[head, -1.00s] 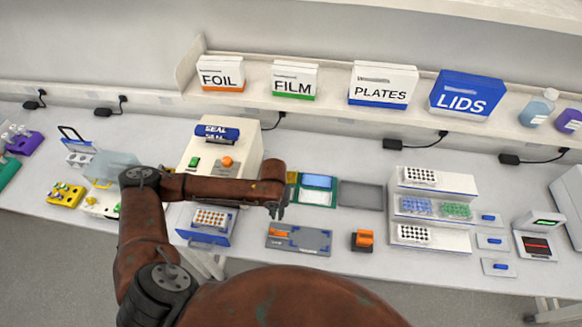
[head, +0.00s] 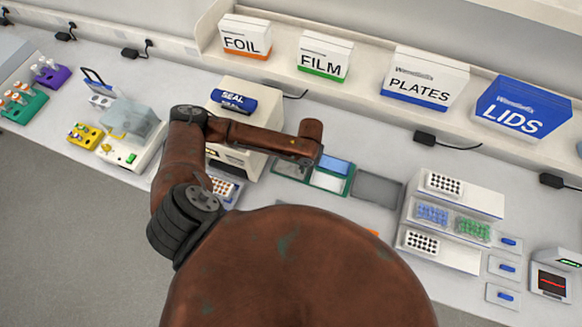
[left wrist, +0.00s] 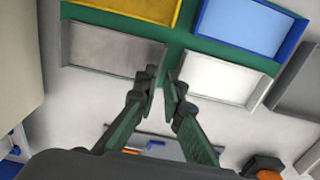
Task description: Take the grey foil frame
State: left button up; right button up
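The grey foil frame (left wrist: 112,50) lies flat in the near left compartment of a green rack (left wrist: 185,48) in the left wrist view. A yellow frame (left wrist: 135,8), a blue frame (left wrist: 240,25) and a white frame (left wrist: 215,80) fill the other compartments. My left gripper (left wrist: 162,76) is open and empty, with a narrow gap between its fingertips. The tips appear at the grey frame's right end, by the green divider; their height above it is unclear. In the head view my arm partly covers the rack (head: 347,191). My right gripper is not in view.
A dark grey tray (head: 376,188) lies right of the rack. The sealer (head: 245,98) stands behind left, close to my arm. A white tiered stand (head: 452,210) is at right. In the left wrist view, a grey-blue plate (left wrist: 180,150) and an orange item (left wrist: 263,163) lie nearer.

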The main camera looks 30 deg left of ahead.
pick_arm(q)
jog(key=shift+f, duration=1.3)
jog(key=shift+c, duration=0.5)
jog(key=shift+s, duration=0.1)
grip_shut()
jog(key=shift+r, duration=0.1)
